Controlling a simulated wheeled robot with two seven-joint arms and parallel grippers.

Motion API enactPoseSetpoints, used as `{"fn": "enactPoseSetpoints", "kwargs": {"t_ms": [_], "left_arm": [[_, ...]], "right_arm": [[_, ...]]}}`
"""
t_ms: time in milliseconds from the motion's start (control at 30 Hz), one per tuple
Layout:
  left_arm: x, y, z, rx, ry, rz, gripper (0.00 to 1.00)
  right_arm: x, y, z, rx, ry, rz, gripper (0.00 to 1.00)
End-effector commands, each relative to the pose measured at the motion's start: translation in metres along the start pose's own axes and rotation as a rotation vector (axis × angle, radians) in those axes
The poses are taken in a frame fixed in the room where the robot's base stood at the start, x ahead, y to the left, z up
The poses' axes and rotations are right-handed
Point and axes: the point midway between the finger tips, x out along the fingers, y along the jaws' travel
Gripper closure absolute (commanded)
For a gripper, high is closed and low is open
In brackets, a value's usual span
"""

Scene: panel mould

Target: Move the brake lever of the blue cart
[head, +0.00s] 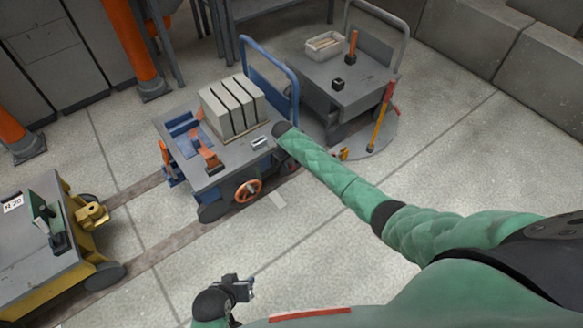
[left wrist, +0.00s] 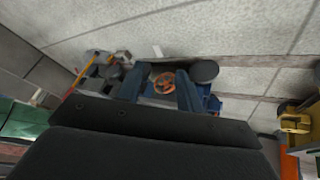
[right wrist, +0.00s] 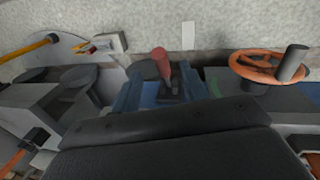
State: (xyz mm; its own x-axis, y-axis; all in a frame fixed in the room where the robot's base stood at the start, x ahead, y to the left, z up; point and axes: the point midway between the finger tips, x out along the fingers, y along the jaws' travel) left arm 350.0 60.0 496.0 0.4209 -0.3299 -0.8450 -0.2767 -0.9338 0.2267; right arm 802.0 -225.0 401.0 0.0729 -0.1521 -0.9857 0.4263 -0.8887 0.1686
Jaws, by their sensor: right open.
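The blue cart (head: 215,180) stands mid-floor in the head view, with an orange handwheel (head: 247,190) on its near side. In the right wrist view, a lever with a red knob (right wrist: 161,58) on a dark base stands on the cart's side, left of the handwheel (right wrist: 258,68). My right gripper (right wrist: 161,76) is open, its fingers either side of the lever in that view; I cannot tell whether they touch it. In the head view my right arm hides the lever. My left gripper (head: 240,288) is open and empty over the floor, well short of the cart; its fingers show in the left wrist view (left wrist: 160,78).
Grey panels (head: 232,105) and an orange clamp (head: 209,157) sit on the blue cart. A grey cart (head: 350,85) with a yellow red-handled post (head: 381,118) stands behind right. A yellow cart (head: 45,260) stands at left. The floor in front is clear.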

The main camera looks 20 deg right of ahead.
Motion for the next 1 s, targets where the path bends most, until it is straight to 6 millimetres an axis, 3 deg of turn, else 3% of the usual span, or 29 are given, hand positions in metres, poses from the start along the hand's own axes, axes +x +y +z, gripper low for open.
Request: {"fn": "enactPoseSetpoints", "kwargs": {"t_ms": [433,867,900,1000], "left_arm": [[0.018,-0.004,0.01,-0.002,0.013,-0.003,0.64],[0.022,-0.004,0.012,-0.002,0.022,-0.003,0.64],[0.022,-0.004,0.012,-0.002,0.021,-0.003,0.64],[0.022,-0.004,0.012,-0.002,0.02,-0.003,0.64]], "right_arm": [[0.06,0.0,0.0,0.0,-0.001,0.0,0.57],[0.071,0.0,0.0,0.0,0.0,0.0,0.57],[0.071,0.0,0.0,0.0,0.0,0.0,0.59],[0.071,0.0,0.0,0.0,0.0,0.0,0.78]]}}
